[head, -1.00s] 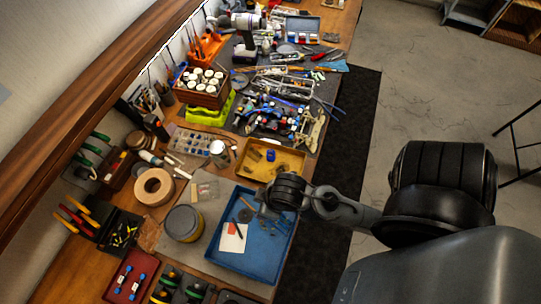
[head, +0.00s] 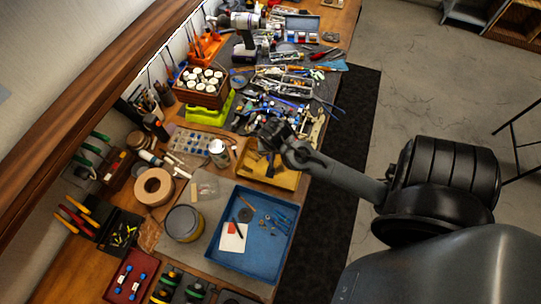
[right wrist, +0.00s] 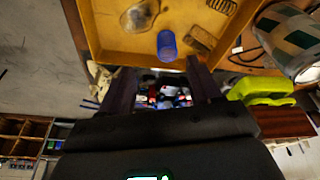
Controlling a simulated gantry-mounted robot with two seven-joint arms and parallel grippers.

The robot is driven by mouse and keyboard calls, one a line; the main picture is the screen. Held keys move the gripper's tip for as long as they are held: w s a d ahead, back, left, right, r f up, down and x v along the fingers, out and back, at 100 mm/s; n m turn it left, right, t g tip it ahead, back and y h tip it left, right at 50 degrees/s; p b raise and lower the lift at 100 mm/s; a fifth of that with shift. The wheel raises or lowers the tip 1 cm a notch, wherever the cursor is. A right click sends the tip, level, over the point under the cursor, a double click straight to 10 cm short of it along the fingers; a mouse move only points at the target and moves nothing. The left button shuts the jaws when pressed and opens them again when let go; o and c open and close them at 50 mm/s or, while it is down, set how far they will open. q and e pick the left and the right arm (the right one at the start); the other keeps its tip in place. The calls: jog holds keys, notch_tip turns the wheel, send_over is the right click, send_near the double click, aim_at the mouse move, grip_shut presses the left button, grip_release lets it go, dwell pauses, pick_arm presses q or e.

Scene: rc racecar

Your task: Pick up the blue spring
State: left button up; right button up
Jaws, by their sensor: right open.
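The blue spring (right wrist: 167,45) lies in the yellow tray (right wrist: 105,45), near the tray's edge closest to my gripper in the right wrist view. My right gripper (right wrist: 160,68) is open and empty, with the spring ahead of the gap between its two dark fingers. In the head view my right gripper (head: 269,158) is over the yellow tray (head: 288,180) and hides part of it. I cannot make out the spring there. My left gripper is not in view.
In the tray, a dark coil spring (right wrist: 222,6), a brownish block (right wrist: 200,38) and a pale clear piece (right wrist: 139,15) lie around the blue spring. A blue tray (head: 250,262) and a silver can (head: 219,152) stand nearby. Tools and car parts crowd the bench behind.

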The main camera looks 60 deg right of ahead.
jog(key=f, duration=0.1)
jog(key=w+d+f, duration=0.1)
jog(key=f, duration=0.2)
jog(key=shift+w+d+f+p, duration=0.15)
jog(key=shift+w+p, duration=0.15)
jog(key=shift+w, duration=0.05)
jog(key=shift+d+f, duration=0.1)
jog(key=shift+f, duration=0.35)
jog(key=shift+p+x, duration=0.8)
jog(key=shift+x, duration=1.4)
jog(key=shift+w, duration=0.1)
jog(key=c, duration=1)
